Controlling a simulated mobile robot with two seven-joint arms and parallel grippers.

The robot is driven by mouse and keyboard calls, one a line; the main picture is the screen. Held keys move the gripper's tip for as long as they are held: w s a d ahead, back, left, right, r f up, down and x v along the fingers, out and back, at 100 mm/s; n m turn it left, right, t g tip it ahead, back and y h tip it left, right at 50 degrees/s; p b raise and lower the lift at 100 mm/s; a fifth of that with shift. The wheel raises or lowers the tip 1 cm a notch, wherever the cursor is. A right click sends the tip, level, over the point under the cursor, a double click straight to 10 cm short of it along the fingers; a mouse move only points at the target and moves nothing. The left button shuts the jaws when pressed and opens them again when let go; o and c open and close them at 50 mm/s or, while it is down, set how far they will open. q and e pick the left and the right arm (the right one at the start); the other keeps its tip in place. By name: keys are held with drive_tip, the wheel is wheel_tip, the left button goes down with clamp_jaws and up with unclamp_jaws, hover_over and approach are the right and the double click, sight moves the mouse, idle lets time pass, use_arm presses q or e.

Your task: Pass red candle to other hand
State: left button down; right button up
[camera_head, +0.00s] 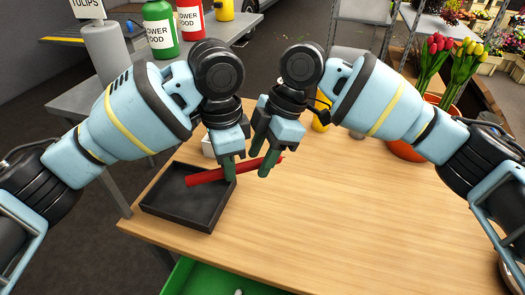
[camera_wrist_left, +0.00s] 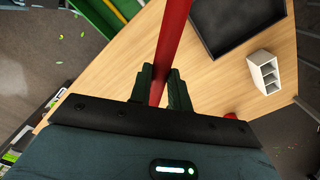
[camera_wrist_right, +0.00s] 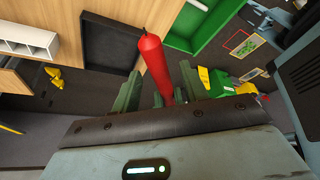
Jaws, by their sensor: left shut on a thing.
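The long red candle (camera_head: 205,177) is held nearly level above the table, its left part over the black tray. My left gripper (camera_head: 229,170) is shut on it; in the left wrist view the candle (camera_wrist_left: 174,35) runs up between the closed fingers (camera_wrist_left: 161,88). My right gripper (camera_head: 260,163) is at the candle's right end, close beside the left gripper. In the right wrist view its fingers (camera_wrist_right: 158,90) are apart, with the candle (camera_wrist_right: 154,62) showing between them. I cannot tell whether they touch it.
The black tray (camera_head: 150,206) lies on the wooden table (camera_head: 330,215). A small white divided box (camera_wrist_left: 264,72) stands near it. A red pot (camera_head: 405,151) with tulips is at the right. A green crate (camera_head: 190,280) is below the front edge. The table's middle right is clear.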

clamp_jaws()
use_arm(q)
drive_tip(key=c, duration=1.2)
unclamp_jaws()
drive_tip(key=shift+c, duration=0.2)
